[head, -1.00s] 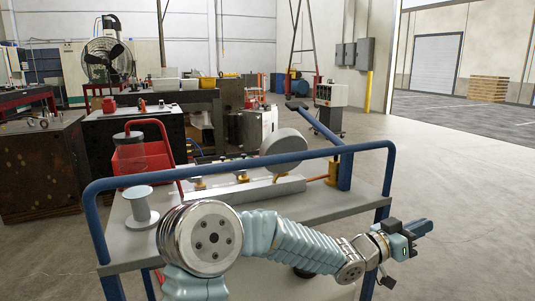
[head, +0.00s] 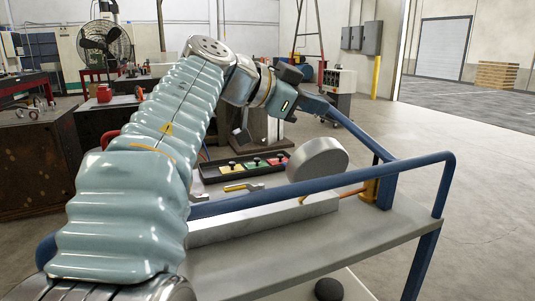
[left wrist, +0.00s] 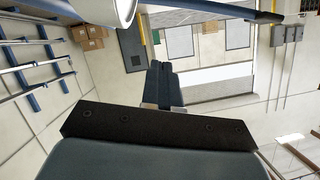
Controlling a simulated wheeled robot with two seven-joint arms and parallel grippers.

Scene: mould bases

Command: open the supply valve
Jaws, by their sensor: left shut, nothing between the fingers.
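No part is clearly recognisable as the supply valve. A brass fitting (head: 370,189) stands at the right end of the cart, with an orange pipe (head: 350,193) running from it towards a long pale metal block (head: 262,218). My left arm hides the block's left part. A yellow-handled piece (head: 243,187) lies behind the block. My left gripper (head: 312,103) is raised beyond the cart's far side, its blue fingers overlapping the blue handle in the picture. In the left wrist view its fingers (left wrist: 163,84) are together and empty. My right gripper is out of view.
A grey round drum (head: 317,159) and a black tray (head: 210,171) with coloured pieces are on the cart. The floor (head: 485,180) to the right is clear.

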